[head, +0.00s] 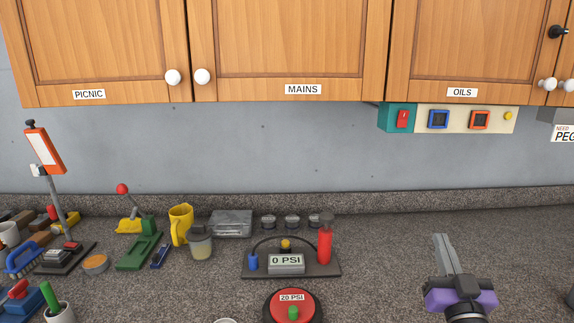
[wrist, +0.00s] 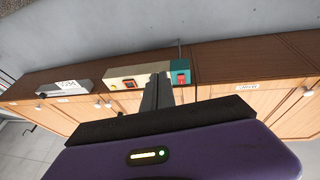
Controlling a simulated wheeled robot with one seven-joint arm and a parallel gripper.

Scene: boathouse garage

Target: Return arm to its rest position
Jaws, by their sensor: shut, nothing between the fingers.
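My gripper (head: 441,240) is at the lower right of the head view, over the speckled countertop (head: 385,250). Its grey fingers are together with nothing between them, and its purple body is below them. In the wrist view the closed fingers (wrist: 158,90) show at the centre above the purple housing. Behind them are the wooden cabinets (wrist: 235,62) and the switch panel (wrist: 130,79). The gripper appears apart from every object on the counter.
A pump board with a 0 PSI display (head: 286,263) and a red 20 PSI disc (head: 280,305) stand left of my gripper. A yellow mug (head: 180,224) and several tools crowd the left. Cabinets (head: 290,40) overhang the counter. The counter around the gripper is clear.

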